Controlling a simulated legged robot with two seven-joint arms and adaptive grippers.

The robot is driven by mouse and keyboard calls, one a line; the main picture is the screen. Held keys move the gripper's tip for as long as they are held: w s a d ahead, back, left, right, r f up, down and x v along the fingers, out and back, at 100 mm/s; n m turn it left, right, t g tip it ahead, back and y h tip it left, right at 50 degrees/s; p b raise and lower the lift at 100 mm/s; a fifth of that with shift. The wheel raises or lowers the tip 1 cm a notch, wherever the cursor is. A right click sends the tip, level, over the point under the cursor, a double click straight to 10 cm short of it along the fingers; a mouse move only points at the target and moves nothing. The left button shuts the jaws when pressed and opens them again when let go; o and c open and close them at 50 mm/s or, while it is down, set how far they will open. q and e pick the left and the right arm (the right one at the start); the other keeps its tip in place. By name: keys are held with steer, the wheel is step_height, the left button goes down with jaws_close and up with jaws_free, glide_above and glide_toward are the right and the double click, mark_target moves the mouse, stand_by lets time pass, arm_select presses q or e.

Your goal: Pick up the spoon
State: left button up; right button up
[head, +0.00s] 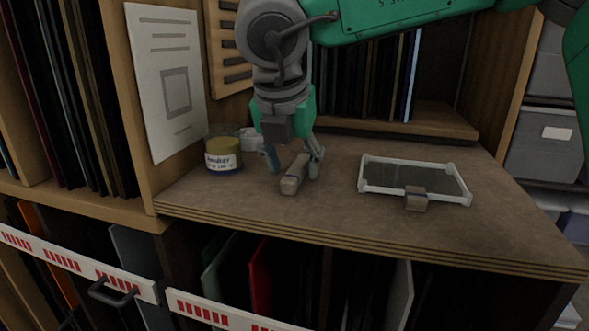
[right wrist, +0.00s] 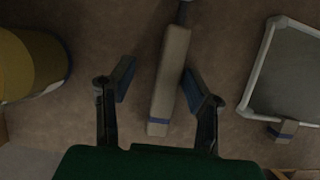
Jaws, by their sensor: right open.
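A pale, blocky handle (head: 295,174), which appears to be the spoon's, lies on the wooden worktop. In the right wrist view the handle (right wrist: 169,80) has a blue band at its near end and a dark, narrower part at its far end. I cannot make out a spoon bowl. My right gripper (head: 293,163) is open and points down over it. Its fingers (right wrist: 159,80) stand on either side of the handle, with a wider gap on the left and the right finger very close. My left gripper is not in view.
The worktop's front is clear.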

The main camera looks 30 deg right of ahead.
mark_target(299, 163)
steer(key=shift+d+f, duration=0.1)
steer(key=shift+d, duration=0.15)
steer(key=c, duration=0.7)
steer(key=shift+d, duration=0.3)
jaws_close()
steer(key=shift+s+d+f, duration=0.1)
steer(key=shift+d, duration=0.2)
steer(key=shift+a, duration=0.15)
steer(key=r, duration=0.9)
steer(key=shift+a+r, duration=0.1)
steer(key=shift+a, duration=0.15)
steer(key=shift+d+r, duration=0.15)
steer(key=shift+r, duration=0.4)
